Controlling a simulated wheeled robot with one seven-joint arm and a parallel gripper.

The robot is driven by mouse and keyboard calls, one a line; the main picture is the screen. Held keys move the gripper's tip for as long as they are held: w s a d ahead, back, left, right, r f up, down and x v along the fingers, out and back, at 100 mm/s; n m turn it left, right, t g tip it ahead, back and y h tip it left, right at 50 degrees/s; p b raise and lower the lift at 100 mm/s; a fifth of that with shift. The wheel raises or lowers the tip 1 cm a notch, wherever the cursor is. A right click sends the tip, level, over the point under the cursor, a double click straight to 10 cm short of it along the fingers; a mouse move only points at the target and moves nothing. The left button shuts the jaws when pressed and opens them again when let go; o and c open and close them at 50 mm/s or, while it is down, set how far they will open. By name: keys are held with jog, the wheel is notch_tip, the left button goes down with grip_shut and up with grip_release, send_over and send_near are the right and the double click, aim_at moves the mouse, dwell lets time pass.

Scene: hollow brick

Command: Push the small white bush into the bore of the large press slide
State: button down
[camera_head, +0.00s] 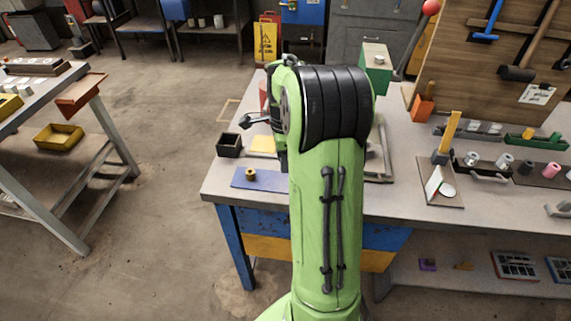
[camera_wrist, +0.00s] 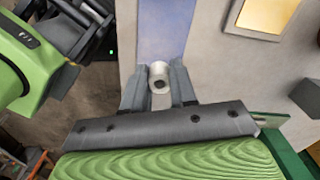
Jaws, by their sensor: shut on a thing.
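Whether the bush touches the surface below cannot be told. In the head view my arm hides the fingertips and the bush. A small brass-coloured piece (camera_head: 250,174) stands on the blue mat (camera_head: 272,182) there. I cannot clearly identify the large press slide or its bore in either view.
A dark open box (camera_head: 229,145) and a yellow pad (camera_head: 263,145) are on the bench left of my arm. A grey frame (camera_head: 383,172) lies right of it. A tray of several cylinders (camera_head: 540,175) and a tool board (camera_head: 500,60) are farther right.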

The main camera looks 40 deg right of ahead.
aim_at(285, 182)
notch_tip(285, 182, down, 6)
jog(key=shift+r+b, duration=0.2)
jog(key=shift+b, duration=0.3)
jog(key=shift+f, duration=0.15)
jog(key=c, duration=0.9)
grip_release()
